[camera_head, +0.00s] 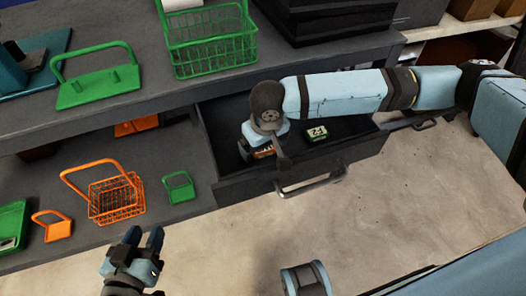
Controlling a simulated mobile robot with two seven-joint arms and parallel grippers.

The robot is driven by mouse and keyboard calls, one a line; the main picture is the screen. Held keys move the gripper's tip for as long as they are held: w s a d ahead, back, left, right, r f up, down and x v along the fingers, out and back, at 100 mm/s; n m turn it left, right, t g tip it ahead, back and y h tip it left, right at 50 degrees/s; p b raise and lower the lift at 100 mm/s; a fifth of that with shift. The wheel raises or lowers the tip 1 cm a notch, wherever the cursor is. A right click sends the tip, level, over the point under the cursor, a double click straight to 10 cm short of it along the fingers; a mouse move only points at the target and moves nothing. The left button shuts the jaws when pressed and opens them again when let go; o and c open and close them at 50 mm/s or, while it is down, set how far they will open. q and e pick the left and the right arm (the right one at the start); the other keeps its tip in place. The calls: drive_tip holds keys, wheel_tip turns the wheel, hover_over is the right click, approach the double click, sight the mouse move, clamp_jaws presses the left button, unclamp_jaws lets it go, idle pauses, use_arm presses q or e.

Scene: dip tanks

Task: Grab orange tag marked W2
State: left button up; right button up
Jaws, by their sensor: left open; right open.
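An open drawer (345,150) juts out below the bench. In it, a small orange piece (263,153) shows mostly hidden under my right gripper (270,157); I cannot read any marking on it. My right gripper reaches down into the drawer's left part, at or just above this piece, with its fingers partly hidden by the hand. A green tag (317,133) with a pale label lies in the drawer to the right; its label seems to end in 2. My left gripper (145,238) is open and empty, low at the left, in front of the lower shelf.
A green wire basket (213,50) and a green handled rack (98,88) stand on the bench (150,105). An orange basket (116,203) and small orange and green handled pieces sit on the lower shelf. The drawer handle (310,185) sticks out in front. The floor (220,250) is clear.

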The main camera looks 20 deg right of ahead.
drive_tip(key=c, duration=0.9)
